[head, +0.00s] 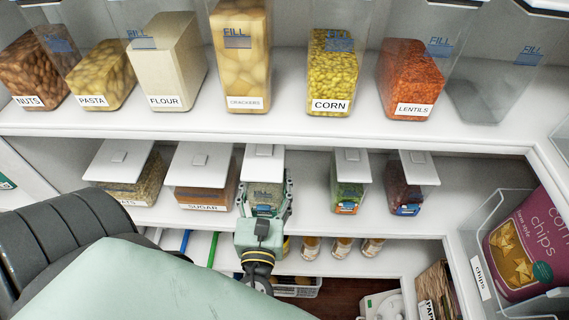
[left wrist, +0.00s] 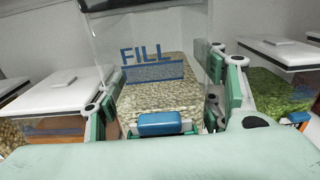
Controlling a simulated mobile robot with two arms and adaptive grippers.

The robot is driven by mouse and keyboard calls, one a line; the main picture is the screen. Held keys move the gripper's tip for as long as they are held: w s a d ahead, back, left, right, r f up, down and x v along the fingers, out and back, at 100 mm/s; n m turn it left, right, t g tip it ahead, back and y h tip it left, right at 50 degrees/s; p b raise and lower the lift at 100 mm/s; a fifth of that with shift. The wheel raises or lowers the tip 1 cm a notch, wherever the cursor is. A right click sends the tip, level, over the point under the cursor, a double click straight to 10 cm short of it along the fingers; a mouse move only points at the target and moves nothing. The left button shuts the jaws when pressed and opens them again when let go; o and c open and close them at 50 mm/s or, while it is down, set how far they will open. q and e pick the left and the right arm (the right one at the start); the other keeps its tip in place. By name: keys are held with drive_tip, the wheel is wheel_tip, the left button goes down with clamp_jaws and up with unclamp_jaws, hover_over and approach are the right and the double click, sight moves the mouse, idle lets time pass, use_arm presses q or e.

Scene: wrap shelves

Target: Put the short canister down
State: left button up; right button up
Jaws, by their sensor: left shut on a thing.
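The short canister (head: 265,163) is clear, with a white lid and pale grainy contents. In the head view it is on the middle shelf, between the sugar canister and a green-filled one. My left gripper (head: 266,203) is shut on it from the front, with a finger on each side. In the left wrist view the canister (left wrist: 152,80) stands roughly upright between the fingers (left wrist: 168,95), and its FILL mark faces me. Its base is hidden, so I cannot tell whether it touches the shelf. My right gripper is not in view.
The sugar canister (head: 202,180) is close on the left. A green-filled canister (head: 348,185) and a dark-filled one (head: 404,190) are to the right. The upper shelf (head: 290,125) above holds several tall canisters. Bottles (head: 342,246) stand below. Bare shelf (head: 470,190) lies at the right.

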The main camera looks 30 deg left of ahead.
use_arm(q)
drive_tip(key=w+f, duration=0.1)
drive_tip(key=w+b, duration=0.1)
drive_tip(key=w+f+b, duration=0.1)
drive_tip(key=w, duration=0.1)
drive_tip(key=shift+f, duration=0.3)
drive_tip(key=w, duration=0.1)
drive_tip(key=w+f+b, duration=0.2)
drive_tip(key=shift+w+a, duration=0.25)
drive_tip(key=shift+w, duration=0.05)
drive_tip(key=shift+w+b, duration=0.25)
drive_tip(key=shift+b, duration=0.1)
drive_tip(key=shift+f, duration=0.25)
wheel_tip(320, 180, down, 4)
drive_tip(key=b, duration=0.5)
drive_tip(key=shift+r, duration=0.3)
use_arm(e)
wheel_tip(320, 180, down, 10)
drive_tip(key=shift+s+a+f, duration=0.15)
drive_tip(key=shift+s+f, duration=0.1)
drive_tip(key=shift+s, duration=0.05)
use_arm(q)
drive_tip(key=o, duration=2)
drive_tip(key=shift+s+f, duration=0.1)
drive_tip(key=shift+f, duration=0.2)
drive_tip(key=shift+c, duration=0.2)
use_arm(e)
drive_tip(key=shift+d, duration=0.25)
